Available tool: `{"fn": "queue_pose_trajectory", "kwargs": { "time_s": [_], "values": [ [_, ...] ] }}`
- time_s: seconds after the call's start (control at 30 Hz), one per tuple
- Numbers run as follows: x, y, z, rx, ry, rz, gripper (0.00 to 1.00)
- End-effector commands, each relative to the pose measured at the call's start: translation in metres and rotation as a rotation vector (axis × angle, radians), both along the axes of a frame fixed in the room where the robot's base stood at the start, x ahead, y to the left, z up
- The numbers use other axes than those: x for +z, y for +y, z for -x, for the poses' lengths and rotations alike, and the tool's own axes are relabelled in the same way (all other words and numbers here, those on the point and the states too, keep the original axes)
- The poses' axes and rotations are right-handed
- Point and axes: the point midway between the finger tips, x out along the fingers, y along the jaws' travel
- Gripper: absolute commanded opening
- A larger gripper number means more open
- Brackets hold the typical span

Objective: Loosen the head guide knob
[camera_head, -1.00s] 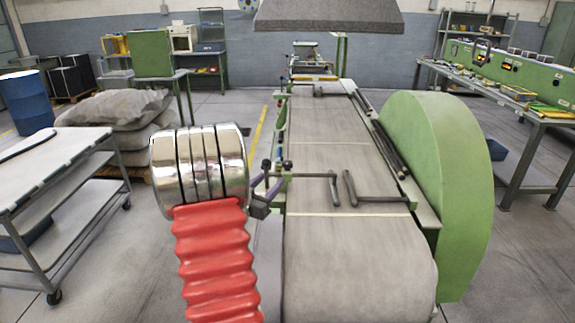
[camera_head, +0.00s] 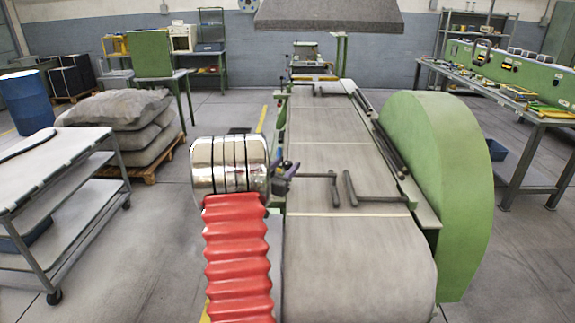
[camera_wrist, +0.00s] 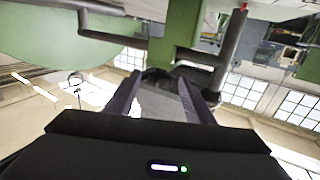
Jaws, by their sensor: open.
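The machine (camera_head: 335,160) has a long grey belt with bent dark guide bars (camera_head: 330,187) across it. My gripper (camera_head: 284,178) is at the belt's left edge, close to the left end of these bars. In the wrist view, my gripper (camera_wrist: 164,84) is open, with its two fingers spread. A dark rounded end, which looks like the guide knob (camera_wrist: 158,75), shows between the fingertips below a green post (camera_wrist: 183,30). I cannot tell whether the fingers touch it. In the head view the knob is hard to separate from my gripper.
A large green disc-shaped guard (camera_head: 435,190) stands on the machine's right. A grey trolley (camera_head: 60,150) and stacked sacks (camera_head: 120,115) are on the left. A workbench (camera_head: 510,95) stands at the right. The floor between trolley and machine is open.

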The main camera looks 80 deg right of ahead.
Motion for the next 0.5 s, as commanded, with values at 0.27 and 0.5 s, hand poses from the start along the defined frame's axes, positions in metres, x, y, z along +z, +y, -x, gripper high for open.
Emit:
{"fn": "queue_pose_trajectory", "kwargs": {
  "time_s": [0.27,0.5],
  "values": [
    [0.0,-0.019,0.004,0.0,0.001,0.0,0.48],
    [0.0,-0.019,0.004,0.0,0.001,0.0,0.48]
  ]
}}
